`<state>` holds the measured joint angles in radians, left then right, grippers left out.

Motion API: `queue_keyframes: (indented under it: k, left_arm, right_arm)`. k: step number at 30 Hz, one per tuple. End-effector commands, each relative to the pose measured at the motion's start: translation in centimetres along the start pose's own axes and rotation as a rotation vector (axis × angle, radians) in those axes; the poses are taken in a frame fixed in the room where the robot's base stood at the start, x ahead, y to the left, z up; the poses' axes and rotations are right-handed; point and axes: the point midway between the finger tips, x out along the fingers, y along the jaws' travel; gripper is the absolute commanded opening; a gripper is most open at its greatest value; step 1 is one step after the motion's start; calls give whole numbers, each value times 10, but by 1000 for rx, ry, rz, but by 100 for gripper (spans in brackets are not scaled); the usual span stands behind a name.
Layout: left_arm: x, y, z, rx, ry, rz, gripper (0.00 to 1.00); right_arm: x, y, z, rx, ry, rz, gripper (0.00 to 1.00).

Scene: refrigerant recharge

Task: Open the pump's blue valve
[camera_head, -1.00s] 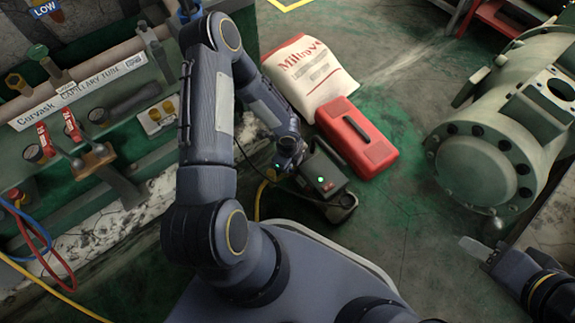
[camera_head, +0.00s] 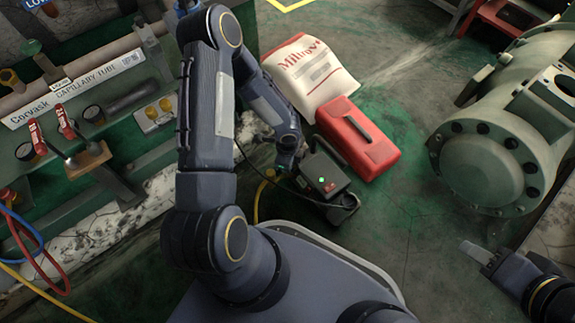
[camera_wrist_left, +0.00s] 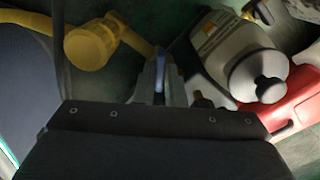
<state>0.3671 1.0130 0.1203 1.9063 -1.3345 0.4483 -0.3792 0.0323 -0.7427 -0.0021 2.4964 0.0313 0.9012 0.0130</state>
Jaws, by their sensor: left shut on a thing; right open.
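In the head view my left fingers are hidden beside the pump. My right gripper (camera_head: 473,252) is open and empty at the right, away from the pump.
A red case (camera_head: 358,138) and a white sack (camera_head: 308,72) lie behind the pump. A yellow hose (camera_head: 258,200) runs left of it. A green panel with red-handled valves (camera_head: 66,122) stands left, a large green machine (camera_head: 490,165) right.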

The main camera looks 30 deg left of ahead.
Motion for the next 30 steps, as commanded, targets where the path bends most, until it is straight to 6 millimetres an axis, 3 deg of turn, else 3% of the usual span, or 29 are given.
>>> queue_keyframes:
  k: [4,13,19,27,30]
  left_arm:
    - [0,0,-1,-156,0,1,0]
    - [0,0,-1,-190,1,1,0]
    - [0,0,-1,-415,-1,1,0]
    - [0,0,-1,-446,1,1,0]
    - [0,0,-1,-551,-2,0,0]
  right_arm:
    - [1,0,1,0,0,0,44]
    - [1,0,0,0,0,0,44]
    - [1,0,0,0,0,0,44]
    - [1,0,0,0,0,0,44]
    - [1,0,0,0,0,0,44]
